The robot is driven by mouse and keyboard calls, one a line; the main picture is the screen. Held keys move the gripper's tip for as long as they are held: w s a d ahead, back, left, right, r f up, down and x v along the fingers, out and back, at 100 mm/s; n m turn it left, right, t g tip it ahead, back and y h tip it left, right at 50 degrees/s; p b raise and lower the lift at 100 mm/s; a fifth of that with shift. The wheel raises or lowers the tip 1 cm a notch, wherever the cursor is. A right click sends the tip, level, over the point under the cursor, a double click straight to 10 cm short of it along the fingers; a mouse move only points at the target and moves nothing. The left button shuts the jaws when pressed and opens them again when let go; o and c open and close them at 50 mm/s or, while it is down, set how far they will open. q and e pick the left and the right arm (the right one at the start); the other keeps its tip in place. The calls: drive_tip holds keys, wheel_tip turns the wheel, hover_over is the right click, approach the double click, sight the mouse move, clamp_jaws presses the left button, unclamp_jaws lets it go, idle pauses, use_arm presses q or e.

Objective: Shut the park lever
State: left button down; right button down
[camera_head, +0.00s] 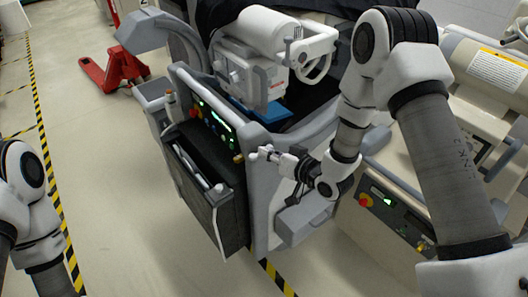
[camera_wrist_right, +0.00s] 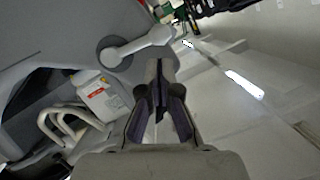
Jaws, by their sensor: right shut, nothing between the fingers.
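The park lever is a light grey arm on a round hub. In the right wrist view the lever (camera_wrist_right: 140,46) runs from its hub at the left to its free end at upper middle, on a grey cart side. In the head view the lever (camera_head: 257,155) sticks out near the cart's front corner. My right gripper (camera_head: 280,157) is beside it. In the wrist view the right gripper (camera_wrist_right: 160,66) is shut and empty, its tips close below the lever's free end. I cannot tell whether they touch. My left gripper is out of view; only its arm shows at lower left.
The grey cart (camera_head: 262,190) has a control panel (camera_head: 212,122) with green lights and a dark front pocket (camera_head: 205,185). A beige cart (camera_head: 385,205) stands close at the right. A red pallet jack (camera_head: 115,70) is behind. Open floor lies at the left.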

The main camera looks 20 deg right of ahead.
drive_tip(key=shift+w+a+f, duration=0.2)
drive_tip(key=shift+a+f, duration=0.35)
drive_tip(key=shift+d, duration=0.1)
drive_tip(key=shift+f, duration=0.2)
drive_tip(key=shift+s+a+f+b, duration=0.1)
drive_tip(key=shift+a+f+b, duration=0.25)
drive_tip(key=shift+b, duration=0.4)
drive_tip(key=shift+f, duration=0.1)
drive_tip(key=shift+d, duration=0.1)
